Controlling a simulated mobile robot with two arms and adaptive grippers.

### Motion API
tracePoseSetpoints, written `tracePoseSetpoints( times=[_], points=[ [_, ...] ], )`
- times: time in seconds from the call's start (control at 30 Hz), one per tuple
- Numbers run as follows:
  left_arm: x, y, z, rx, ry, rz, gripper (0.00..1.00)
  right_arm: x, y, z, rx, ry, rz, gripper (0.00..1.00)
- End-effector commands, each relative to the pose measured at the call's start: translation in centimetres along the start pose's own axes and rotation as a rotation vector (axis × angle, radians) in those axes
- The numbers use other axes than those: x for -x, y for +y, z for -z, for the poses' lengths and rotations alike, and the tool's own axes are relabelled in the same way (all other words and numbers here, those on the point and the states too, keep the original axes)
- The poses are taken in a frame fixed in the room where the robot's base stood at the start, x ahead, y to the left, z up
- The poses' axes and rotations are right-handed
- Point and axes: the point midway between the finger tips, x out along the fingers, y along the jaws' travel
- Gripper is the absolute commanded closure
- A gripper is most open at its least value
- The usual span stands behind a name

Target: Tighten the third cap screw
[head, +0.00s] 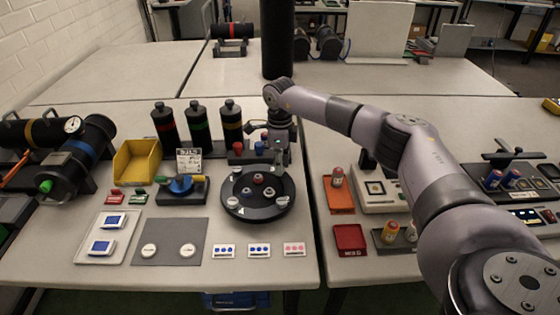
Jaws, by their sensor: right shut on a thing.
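A black round cylinder end (257,211) lies on the middle table, with several small screws on its face. A screw with a reddish head (258,179) sits near the back of the inner group, and silver screws sit at its left (248,193) and right (269,192). Which is the third cap screw, and how tight each one is, I cannot tell. My right gripper (281,167) is over the back right part of the cylinder end, pointing down. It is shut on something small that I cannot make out. My left gripper is out of view.
A rack of bottles (198,122) and a yellow bin (137,160) stand behind and left. A blue-topped fixture (181,185) is close left of the cylinder end. Cards (259,251) lie in front. An orange tray (339,196) is right, under my arm's side.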

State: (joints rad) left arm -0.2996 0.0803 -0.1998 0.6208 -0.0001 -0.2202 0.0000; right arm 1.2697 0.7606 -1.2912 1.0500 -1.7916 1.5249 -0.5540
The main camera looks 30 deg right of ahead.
Motion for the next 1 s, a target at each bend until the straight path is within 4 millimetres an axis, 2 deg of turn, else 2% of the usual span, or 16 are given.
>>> tracePoseSetpoints(
  times=[0.03,1.0],
  points=[
    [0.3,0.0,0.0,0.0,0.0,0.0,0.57,0.6,-0.3,-0.1,-0.046,-0.006,0.007,1.0],
    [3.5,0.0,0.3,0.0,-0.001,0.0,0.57,0.9,-0.4,-0.2,-0.968,-0.015,0.006,1.0]
  ],
)
